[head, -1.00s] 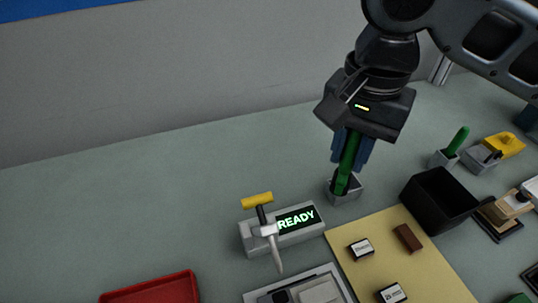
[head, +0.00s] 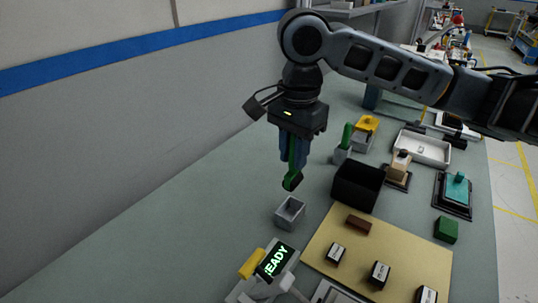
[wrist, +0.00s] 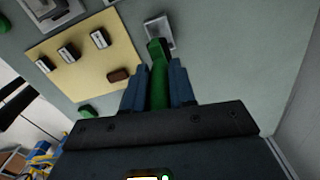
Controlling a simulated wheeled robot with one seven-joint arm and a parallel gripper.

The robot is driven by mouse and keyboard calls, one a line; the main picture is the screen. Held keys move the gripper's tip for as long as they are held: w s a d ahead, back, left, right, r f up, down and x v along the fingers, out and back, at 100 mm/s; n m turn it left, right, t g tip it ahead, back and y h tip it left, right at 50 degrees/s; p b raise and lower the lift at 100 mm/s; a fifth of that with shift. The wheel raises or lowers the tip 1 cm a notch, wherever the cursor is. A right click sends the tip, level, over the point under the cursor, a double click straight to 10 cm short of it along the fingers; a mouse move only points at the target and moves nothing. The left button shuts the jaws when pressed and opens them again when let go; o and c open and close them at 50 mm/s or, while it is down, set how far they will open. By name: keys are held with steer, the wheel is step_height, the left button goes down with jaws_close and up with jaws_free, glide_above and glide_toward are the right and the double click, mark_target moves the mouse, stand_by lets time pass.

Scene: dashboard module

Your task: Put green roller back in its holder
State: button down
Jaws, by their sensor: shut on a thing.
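My gripper (head: 296,150) is shut on the green roller (head: 291,182), which hangs down between the blue fingers with its dark lower end below them. In the head view, the small grey open-topped holder (head: 290,213) stands on the bench beneath the roller. The holder looks empty, and a gap shows between it and the roller's lower end. In the wrist view, the roller (wrist: 158,82) sticks out between the fingers (wrist: 158,88), and its tip overlaps the edge of the grey holder (wrist: 160,30). The roller's upper part is hidden by the gripper.
A black bin (head: 358,187) stands right of the holder. A green-handled tool (head: 346,136) stands in another grey holder behind. The READY display (head: 276,261) and a yellow-handled hammer (head: 252,264) are in front. A tan mat (head: 335,230) bears several blocks. The bench at left is clear.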

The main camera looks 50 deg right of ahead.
mark_target(293, 171)
steer(key=shift+r+p, duration=0.15)
steer(key=shift+p, duration=0.2)
steer(key=shift+f+b, duration=1.65)
steer(key=shift+f, duration=1.35)
steer(key=shift+p, duration=1)
steer(key=shift+f+b, duration=1.55)
steer(key=shift+f, duration=1.05)
steer(key=c, duration=0.8)
jaws_free()
steer(key=shift+c, duration=0.2)
steer(key=shift+r, duration=0.15)
step_height(293, 171, up, 8)
steer(key=shift+f+p, duration=0.2)
steer(key=shift+p, duration=0.5)
